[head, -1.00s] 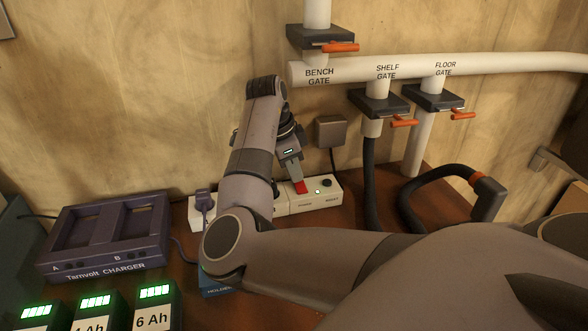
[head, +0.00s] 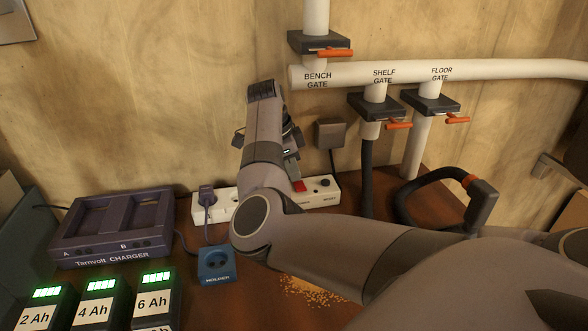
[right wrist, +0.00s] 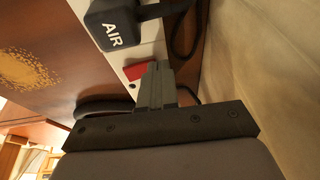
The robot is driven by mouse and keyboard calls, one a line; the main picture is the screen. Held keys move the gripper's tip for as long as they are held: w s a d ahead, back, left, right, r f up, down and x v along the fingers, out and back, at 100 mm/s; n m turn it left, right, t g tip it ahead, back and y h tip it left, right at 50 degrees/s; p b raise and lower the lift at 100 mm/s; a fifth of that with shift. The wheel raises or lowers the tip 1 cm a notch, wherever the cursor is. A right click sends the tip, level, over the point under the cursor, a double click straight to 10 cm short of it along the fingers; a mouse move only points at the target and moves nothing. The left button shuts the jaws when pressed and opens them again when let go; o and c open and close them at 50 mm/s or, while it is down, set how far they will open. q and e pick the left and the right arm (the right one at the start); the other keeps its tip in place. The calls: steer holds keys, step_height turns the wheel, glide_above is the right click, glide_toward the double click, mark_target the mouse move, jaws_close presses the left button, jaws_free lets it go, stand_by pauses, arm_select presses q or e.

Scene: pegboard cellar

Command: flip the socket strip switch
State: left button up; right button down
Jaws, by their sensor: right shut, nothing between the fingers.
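The white socket strip (head: 210,212) lies along the wall at the back of the bench, partly hidden behind my right arm. My right gripper (head: 294,172) is just above and beside the switch, pointing down. In the right wrist view the fingers (right wrist: 156,72) are shut and empty, with the red switch (right wrist: 136,71) right beside their tips. I cannot tell whether they touch. My left gripper is not in view.
A charger (head: 112,225), batteries (head: 96,305) and a blue box (head: 217,264) stand left. A hose (head: 367,175) hangs right.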

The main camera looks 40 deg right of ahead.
steer(key=shift+s+a+r+p, duration=0.3)
steer(key=shift+s+r+p, duration=0.15)
steer(key=shift+p, duration=0.4)
steer(key=shift+s+f, duration=0.1)
steer(key=shift+s, duration=0.1)
steer(key=v, duration=0.7)
steer(key=shift+b, duration=0.35)
